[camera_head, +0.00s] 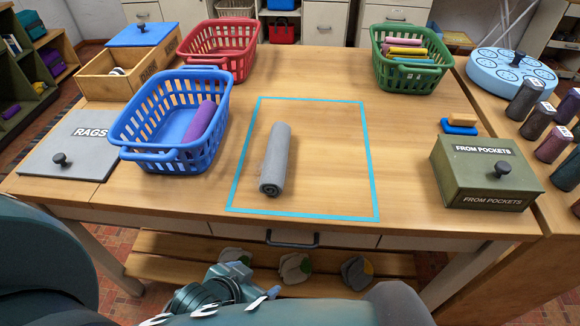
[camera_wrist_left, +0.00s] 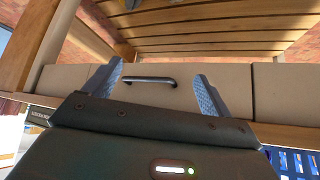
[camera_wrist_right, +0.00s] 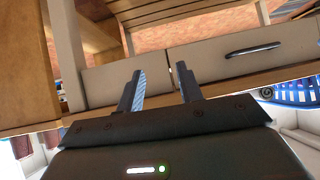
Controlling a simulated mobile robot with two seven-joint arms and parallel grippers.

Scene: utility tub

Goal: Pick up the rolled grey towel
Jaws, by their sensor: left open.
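The rolled grey towel (camera_head: 274,160) lies lengthwise on the wooden table, inside a blue taped rectangle (camera_head: 372,190). Its spiral end faces me. My left gripper (camera_head: 222,306) is low in front of the table, below the tabletop edge and well apart from the towel. In the left wrist view its two fingers (camera_wrist_left: 157,88) stand wide apart with nothing between them, facing the drawer fronts. My right gripper does not show clearly in the head view. In the right wrist view its fingers (camera_wrist_right: 160,86) are apart and empty, also facing the drawer fronts.
A blue basket (camera_head: 160,150) with a purple roll stands left of the towel. A red basket (camera_head: 190,60) and green basket (camera_head: 400,82) stand farther back. A green box (camera_head: 460,182) is at right. The table around the towel is clear. A drawer handle (camera_head: 292,240) juts out in front.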

